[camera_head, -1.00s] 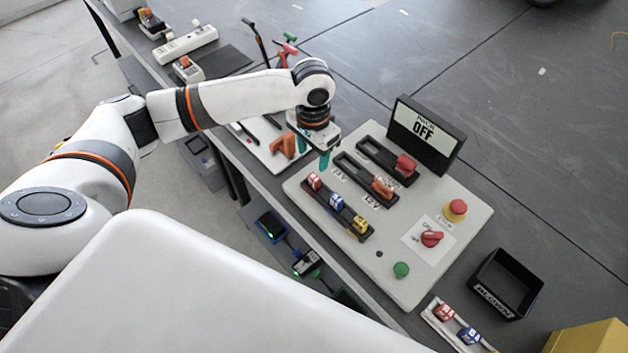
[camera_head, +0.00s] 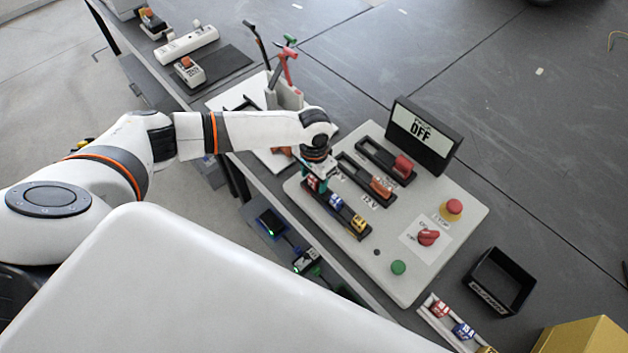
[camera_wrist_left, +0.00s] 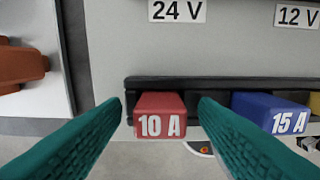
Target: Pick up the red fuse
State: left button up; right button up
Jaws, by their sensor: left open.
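The red fuse (camera_wrist_left: 160,115), marked 10 A, sits in a black fuse block (camera_wrist_left: 215,83) on the pale control panel. In the head view the red fuse (camera_head: 312,185) is at the block's upper left end, partly hidden by my left gripper (camera_head: 318,179). In the left wrist view the teal fingers of my left gripper (camera_wrist_left: 162,104) are open, one on each side of the red fuse, with small gaps showing. The blue 15 A fuse (camera_wrist_left: 270,113) is just right of the right finger. My right gripper is not in view.
A yellow fuse (camera_head: 358,223) sits at the block's other end. A spare rack (camera_head: 433,322) also holds a red fuse (camera_head: 440,309). The panel (camera_head: 395,284) carries switches, buttons and an OFF display (camera_head: 424,134). A black bin (camera_head: 500,282) stands to the right.

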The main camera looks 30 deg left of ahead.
pick_arm(q)
jog(key=c, duration=1)
jog(key=shift+c, duration=0.2)
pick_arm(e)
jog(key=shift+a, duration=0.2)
pick_arm(q)
jog(key=shift+r, duration=0.15)
